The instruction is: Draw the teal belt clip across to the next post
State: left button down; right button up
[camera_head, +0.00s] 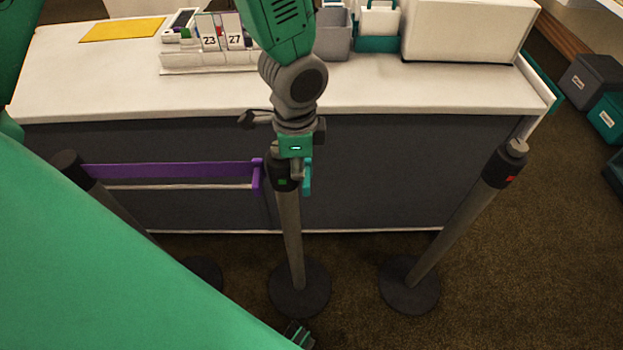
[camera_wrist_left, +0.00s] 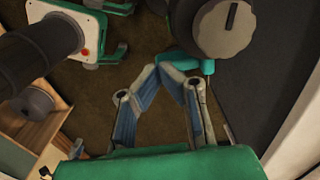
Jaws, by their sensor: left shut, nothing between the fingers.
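The teal belt clip (camera_head: 307,177) sits at the right side of the middle post (camera_head: 290,235), near its black head. It also shows in the left wrist view (camera_wrist_left: 182,60), beside the round post top (camera_wrist_left: 228,28). My left gripper (camera_head: 297,170) is right over the middle post's head, close to the clip and partly covering the post. In the left wrist view its fingers (camera_wrist_left: 172,76) are shut with nothing between them, their tips very near the clip; contact is unclear. The right post (camera_head: 460,222) stands apart with no belt on it.
A purple belt (camera_head: 170,170) spans from the left post (camera_head: 72,160) to the middle post. Behind the posts is a counter (camera_head: 100,85) with a calendar (camera_head: 222,35), a yellow sheet (camera_head: 122,29) and boxes. Open carpet lies at the right.

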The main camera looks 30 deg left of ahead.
aim_at(306, 179)
pick_arm(q)
jog(key=shift+a+f+b, duration=0.15)
jog(key=shift+f+b, duration=0.35)
jog(key=shift+f, duration=0.45)
jog(key=shift+a+f+b, duration=0.2)
jog(key=shift+f+b, duration=0.25)
jog(key=shift+f, duration=0.5)
jog(key=shift+a+f+b, duration=0.15)
jog(key=shift+f+b, duration=0.35)
jog(key=shift+f, duration=0.45)
pick_arm(e)
jog(key=shift+s+a+f, duration=0.1)
jog(key=shift+a+f, duration=0.05)
jog(key=shift+f, duration=1.35)
